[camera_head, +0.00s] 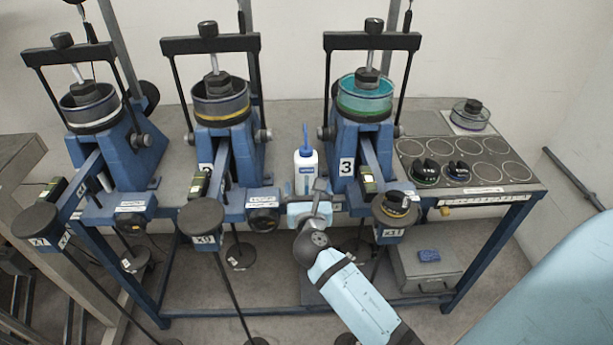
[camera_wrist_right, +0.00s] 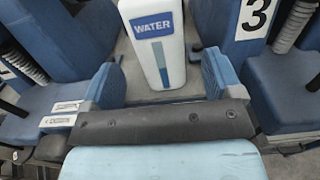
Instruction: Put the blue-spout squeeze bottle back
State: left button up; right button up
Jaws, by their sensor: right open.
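The squeeze bottle (camera_head: 306,174) is white with a blue spout and stands upright on the table between the middle and right blue frames. In the right wrist view the bottle (camera_wrist_right: 155,40) shows its blue WATER label; its top is cut off there. My right gripper (camera_head: 313,200) is open at the bottle's near side. In the wrist view its fingers (camera_wrist_right: 160,78) lie left and right of the bottle's lower part, with a gap on the right. I cannot tell how far they reach around it. My left gripper is not in view.
Blue lever frames stand left (camera_head: 118,150) and right (camera_head: 345,140) of the bottle, the right one marked 3. Lever arms with dark round ends (camera_head: 201,218) jut out over the front edge. A dark plate with ringed circles (camera_head: 470,160) lies at the right.

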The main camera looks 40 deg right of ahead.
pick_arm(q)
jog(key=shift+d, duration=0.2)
pick_arm(e)
jog(key=s+a+f+m+g+y, duration=0.2)
jog(key=s+a+f+m+y, duration=0.4)
jog(key=s+m, duration=0.4)
jog(key=s+a+f+m+g+y, duration=0.2)
jog(key=s+a+f+m+y, duration=0.5)
jog(key=s+f+m, duration=0.4)
jog(key=a+m, duration=0.1)
jog(key=m, duration=0.5)
jog(key=shift+a+f+g, duration=0.25)
jog(key=shift+a+g, duration=0.05)
jog(key=shift+g, duration=0.1)
pick_arm(q)
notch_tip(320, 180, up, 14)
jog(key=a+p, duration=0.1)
jog(key=p, duration=1.4)
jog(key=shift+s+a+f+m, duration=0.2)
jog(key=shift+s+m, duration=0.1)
pick_arm(e)
notch_tip(320, 180, up, 14)
jog(key=d, duration=0.1)
jog(key=shift+s+t, duration=0.25)
jog(key=shift+t, duration=0.05)
jog(key=shift+r, duration=0.1)
